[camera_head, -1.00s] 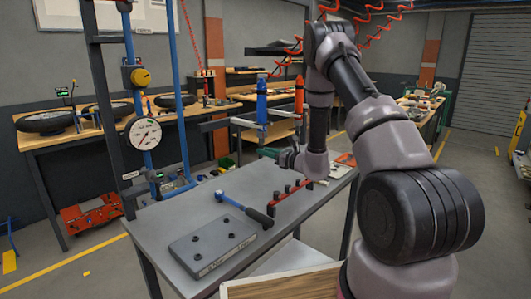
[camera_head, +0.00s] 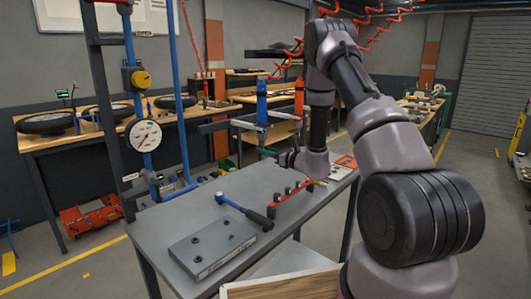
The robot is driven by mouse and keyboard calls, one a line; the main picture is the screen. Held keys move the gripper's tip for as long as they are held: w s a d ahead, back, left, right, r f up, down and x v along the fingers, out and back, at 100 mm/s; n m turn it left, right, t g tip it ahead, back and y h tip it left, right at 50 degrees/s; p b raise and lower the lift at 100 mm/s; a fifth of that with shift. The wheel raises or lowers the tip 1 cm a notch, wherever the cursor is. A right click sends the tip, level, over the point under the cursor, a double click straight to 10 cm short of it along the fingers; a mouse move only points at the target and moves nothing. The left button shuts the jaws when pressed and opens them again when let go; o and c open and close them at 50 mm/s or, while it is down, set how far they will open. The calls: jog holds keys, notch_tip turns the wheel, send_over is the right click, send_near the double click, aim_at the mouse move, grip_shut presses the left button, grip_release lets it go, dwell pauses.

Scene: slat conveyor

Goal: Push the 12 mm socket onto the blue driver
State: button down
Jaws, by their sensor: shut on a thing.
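The blue driver (camera_head: 262,103) stands upright at the back edge of the table, its silver lower end pointing down. An orange driver (camera_head: 298,100) is upright to its right, partly hidden by my arm. My gripper (camera_head: 287,160) is low over the table's far part, below and right of the blue driver and apart from it. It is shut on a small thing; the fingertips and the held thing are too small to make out. A red rail (camera_head: 288,197) with several dark sockets lies on the table in front of my gripper. I cannot tell which socket is the 12 mm one.
A blue post with a dial gauge (camera_head: 145,134) stands left. A paper sheet (camera_head: 343,167) lies right of my gripper.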

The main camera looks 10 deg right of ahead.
jog(key=shift+r, duration=0.3)
jog(key=shift+c, duration=1)
grip_release()
jog(key=v, duration=1)
jog(key=s+a+r+n+g+y, duration=0.2)
jog(key=s+a+r+n+g, duration=0.4)
jog(key=s+r+n, duration=0.25)
jog(key=s+a+r+n+g+y, duration=0.1)
jog(key=s+a+r+n+g, duration=0.55)
jog(key=s+r, duration=0.25)
jog(key=s+d+r+n+t+h, duration=0.5)
jog(key=s+d+r+n+h, duration=0.3)
jog(key=s+d+h, duration=0.3)
jog(key=shift+s+d+r+n+h, duration=0.2)
jog(key=shift+s+n+h, duration=0.1)
jog(key=shift+s+n, duration=0.65)
